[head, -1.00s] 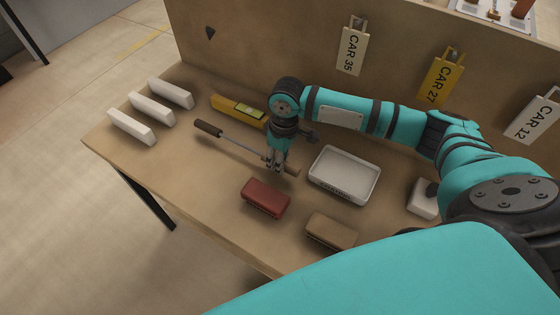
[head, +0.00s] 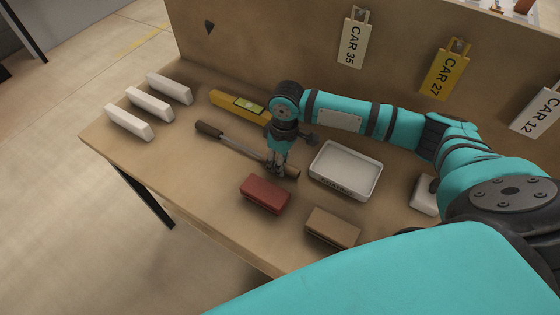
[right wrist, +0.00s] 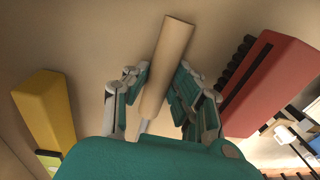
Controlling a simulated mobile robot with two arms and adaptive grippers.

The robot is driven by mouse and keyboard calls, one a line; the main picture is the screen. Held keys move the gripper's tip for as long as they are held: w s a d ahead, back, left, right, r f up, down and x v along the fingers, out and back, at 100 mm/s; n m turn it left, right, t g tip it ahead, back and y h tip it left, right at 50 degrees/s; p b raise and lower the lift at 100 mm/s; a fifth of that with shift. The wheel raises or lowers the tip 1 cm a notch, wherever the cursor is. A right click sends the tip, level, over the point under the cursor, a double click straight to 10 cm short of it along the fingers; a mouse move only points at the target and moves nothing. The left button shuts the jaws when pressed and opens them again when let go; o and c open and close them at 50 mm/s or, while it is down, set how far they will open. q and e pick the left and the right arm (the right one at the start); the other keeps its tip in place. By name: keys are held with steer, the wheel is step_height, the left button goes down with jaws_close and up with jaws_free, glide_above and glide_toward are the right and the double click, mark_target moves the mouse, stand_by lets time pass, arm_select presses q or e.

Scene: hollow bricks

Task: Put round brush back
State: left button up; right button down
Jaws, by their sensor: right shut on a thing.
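The round brush has a dark brown head (head: 209,129), a thin metal rod and a tan wooden handle. It lies slantwise across the table in the head view, head to the left. My right gripper (head: 278,170) points down and is shut on the handle near the rod. In the right wrist view, the tan handle (right wrist: 168,62) runs between the two fingers and sticks out beyond them. Whether the brush touches the table or hangs just above it, I cannot tell. My left gripper is not in view.
A red brush-like block (head: 265,194), a brown block (head: 332,227) and a white tray (head: 347,190) are close by. A yellow level (head: 238,104) lies behind the brush. White blocks (head: 150,104) stand at the left. Hanging tags (head: 354,38) line the back panel.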

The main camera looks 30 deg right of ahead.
steer(key=shift+f, duration=0.15)
steer(key=c, duration=1)
jaws_free()
steer(key=r, duration=0.8)
steer(key=d+r, duration=0.1)
steer(key=r, duration=0.3)
steer(key=shift+f, duration=0.1)
